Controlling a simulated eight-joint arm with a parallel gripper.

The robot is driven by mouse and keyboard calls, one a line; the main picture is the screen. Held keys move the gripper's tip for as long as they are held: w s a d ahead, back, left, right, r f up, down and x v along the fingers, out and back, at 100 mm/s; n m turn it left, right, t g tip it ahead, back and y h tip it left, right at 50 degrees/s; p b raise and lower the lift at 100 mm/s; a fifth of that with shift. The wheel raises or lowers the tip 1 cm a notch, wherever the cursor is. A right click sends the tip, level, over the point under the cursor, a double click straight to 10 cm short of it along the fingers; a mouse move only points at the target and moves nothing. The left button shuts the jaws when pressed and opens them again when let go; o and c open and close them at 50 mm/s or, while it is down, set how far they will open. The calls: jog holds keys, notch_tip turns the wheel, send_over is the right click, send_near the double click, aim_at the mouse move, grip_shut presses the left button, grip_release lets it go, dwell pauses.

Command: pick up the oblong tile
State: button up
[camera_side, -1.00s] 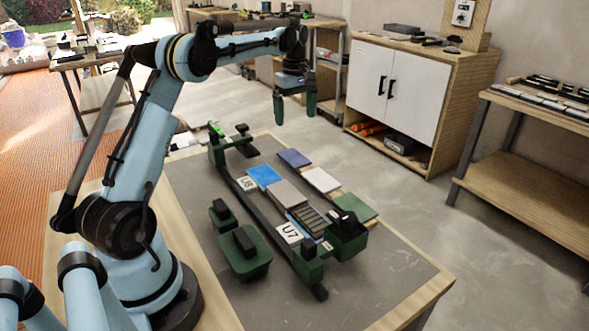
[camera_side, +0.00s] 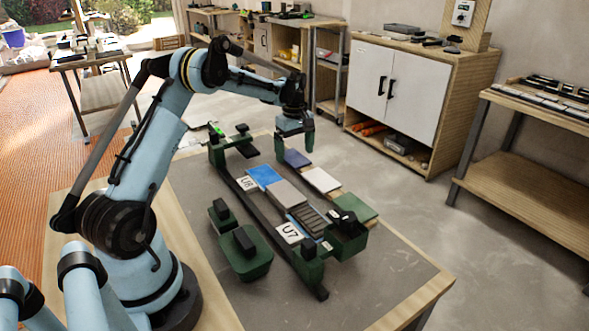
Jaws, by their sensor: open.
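Several tiles lie on the grey-topped bench. A blue-violet tile (camera_side: 296,160), a white tile (camera_side: 322,180) and a green tile (camera_side: 356,207) form the far row. A bright blue tile (camera_side: 263,175), a grey-brown tile (camera_side: 287,194) and a dark ribbed tile (camera_side: 309,218) lie between the rails. I cannot tell for certain which one is the oblong tile. My gripper (camera_side: 294,153) is open, pointing down over the blue-violet tile, with one finger on either side of it in the picture. I cannot tell whether it touches the tile; the fingers hide part of its edges.
A green frame with dark rails (camera_side: 265,228) runs along the tiles, with raised clamps at both ends. White U8 (camera_side: 247,183) and U7 (camera_side: 289,233) labels sit beside it. Green blocks with dark handles (camera_side: 245,255) stand nearer me. The bench front (camera_side: 370,290) is clear.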

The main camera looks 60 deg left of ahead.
jog(key=shift+f, duration=0.45)
jog(key=c, duration=0.9)
